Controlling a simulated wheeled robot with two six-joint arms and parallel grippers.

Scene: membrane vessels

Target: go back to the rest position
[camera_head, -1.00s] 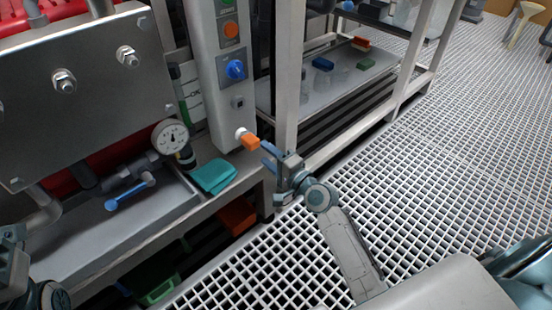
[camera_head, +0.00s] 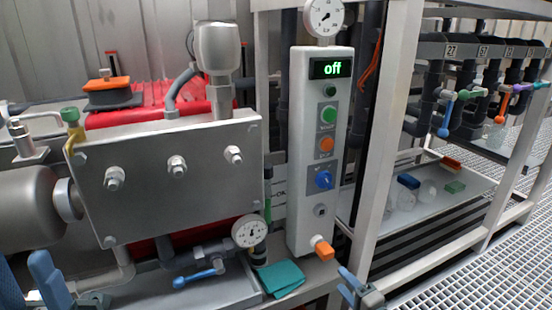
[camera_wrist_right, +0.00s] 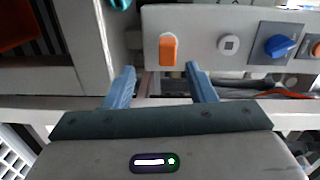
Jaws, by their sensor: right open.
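My right gripper (camera_head: 346,284) is low in the head view, just below and right of the control panel (camera_head: 296,190). Its two blue fingers are apart with nothing between them. In the wrist view the open fingers (camera_wrist_right: 161,88) point at the panel's lower end, and an orange-tipped knob (camera_wrist_right: 168,50) lies beyond the gap, apart from them. The same knob (camera_head: 322,248) shows at the panel's foot in the head view. My left gripper (camera_head: 30,280) is at the lower left edge, partly cut off, with its blue fingers spread and no held object visible.
A steel membrane vessel block (camera_head: 145,205) fills the left, with a gauge (camera_head: 250,232) and a blue-handled valve (camera_head: 200,277) below. A teal cloth (camera_head: 281,279) lies on the ledge. A rack shelf (camera_head: 440,205) holds small items. Grating floor (camera_head: 500,265) is free at right.

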